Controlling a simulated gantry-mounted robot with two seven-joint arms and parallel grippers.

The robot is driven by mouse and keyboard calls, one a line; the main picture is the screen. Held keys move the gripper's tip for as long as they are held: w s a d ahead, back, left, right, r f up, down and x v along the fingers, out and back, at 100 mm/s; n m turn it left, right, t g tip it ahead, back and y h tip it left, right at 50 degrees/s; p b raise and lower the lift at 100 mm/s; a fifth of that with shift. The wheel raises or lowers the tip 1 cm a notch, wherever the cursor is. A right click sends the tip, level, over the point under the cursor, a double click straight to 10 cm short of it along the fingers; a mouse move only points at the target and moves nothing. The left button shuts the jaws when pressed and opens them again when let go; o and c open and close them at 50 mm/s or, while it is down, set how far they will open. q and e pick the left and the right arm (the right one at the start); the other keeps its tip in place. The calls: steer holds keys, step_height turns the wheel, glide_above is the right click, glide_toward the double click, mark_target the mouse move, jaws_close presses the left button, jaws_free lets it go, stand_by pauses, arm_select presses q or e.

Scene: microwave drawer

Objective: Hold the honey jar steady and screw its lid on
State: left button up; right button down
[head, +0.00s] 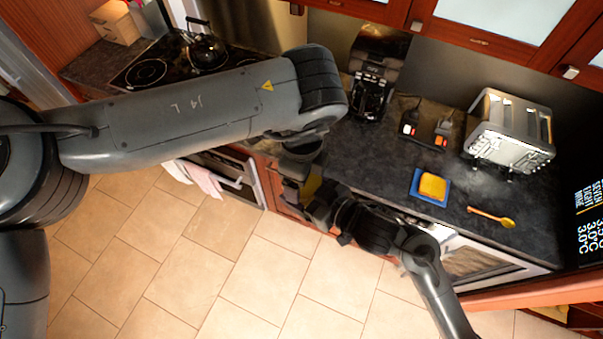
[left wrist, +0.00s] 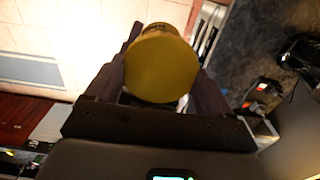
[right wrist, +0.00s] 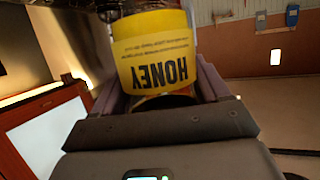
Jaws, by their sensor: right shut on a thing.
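The honey jar (right wrist: 155,52) shows in the right wrist view, with a yellow label whose word HONEY reads upside down there. My right gripper (right wrist: 157,88) is shut on it, one finger on each side. In the left wrist view a round yellow lid (left wrist: 161,66) faces the camera, with a little label print behind its edge. My left gripper (left wrist: 160,85) has a finger on each side of the lid; whether they press on it is unclear. In the head view the grippers meet around a small yellow patch (head: 312,186), mostly hidden. How the lid sits on the jar is hidden.
The grippers are over the floor (head: 210,280), in front of the dark counter (head: 385,155). On the counter are a toaster (head: 510,130), a yellow sponge on a blue cloth (head: 432,187), a spoon (head: 490,216) and a coffee machine (head: 372,85). A kettle (head: 205,50) stands on the hob.

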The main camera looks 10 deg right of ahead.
arm_select(q)
steer(key=c, duration=0.3)
steer(key=m, duration=0.9)
steer(key=shift+m, duration=0.3)
steer(key=o, duration=1)
steer(key=shift+r, duration=2.25)
